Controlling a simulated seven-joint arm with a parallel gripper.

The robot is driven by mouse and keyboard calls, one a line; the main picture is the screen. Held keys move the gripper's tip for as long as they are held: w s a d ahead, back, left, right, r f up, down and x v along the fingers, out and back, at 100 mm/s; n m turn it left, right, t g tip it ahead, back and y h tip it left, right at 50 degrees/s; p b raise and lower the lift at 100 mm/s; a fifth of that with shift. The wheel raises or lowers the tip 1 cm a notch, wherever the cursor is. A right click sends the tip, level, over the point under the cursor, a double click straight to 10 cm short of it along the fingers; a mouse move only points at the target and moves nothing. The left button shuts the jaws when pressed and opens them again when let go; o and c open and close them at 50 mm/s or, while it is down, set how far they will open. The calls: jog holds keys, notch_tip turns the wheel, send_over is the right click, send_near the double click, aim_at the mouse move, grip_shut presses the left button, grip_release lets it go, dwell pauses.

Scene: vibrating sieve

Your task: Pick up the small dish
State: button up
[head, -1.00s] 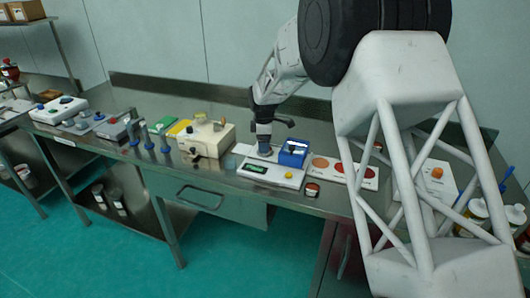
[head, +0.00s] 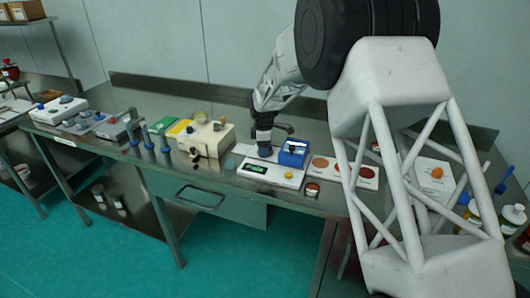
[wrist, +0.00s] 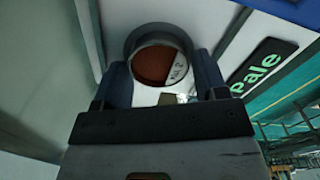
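The small dish (wrist: 152,65) is round with a grey rim, reddish-brown contents and a partly legible white label. In the wrist view it lies between my gripper's fingertips (wrist: 163,72), one on each side, with little or no gap. Whether they press on it is unclear. In the head view my gripper (head: 265,150) points down over the white instrument (head: 262,175) with a display; the dish there is hidden by the gripper. The display (wrist: 262,66) reads "Pale" in green in the wrist view.
A blue box (head: 293,153) stands close right of my gripper. A small dark-rimmed pot (head: 312,190) sits near the front edge, by a card with coloured discs (head: 322,164). A beige machine (head: 206,139) stands to the left. Bare bench lies behind.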

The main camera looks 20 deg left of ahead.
jog(key=c, duration=0.6)
jog(key=shift+r, duration=0.1)
jog(key=shift+c, duration=0.2)
notch_tip(320, 180, up, 10)
dwell(0.3)
dwell(0.4)
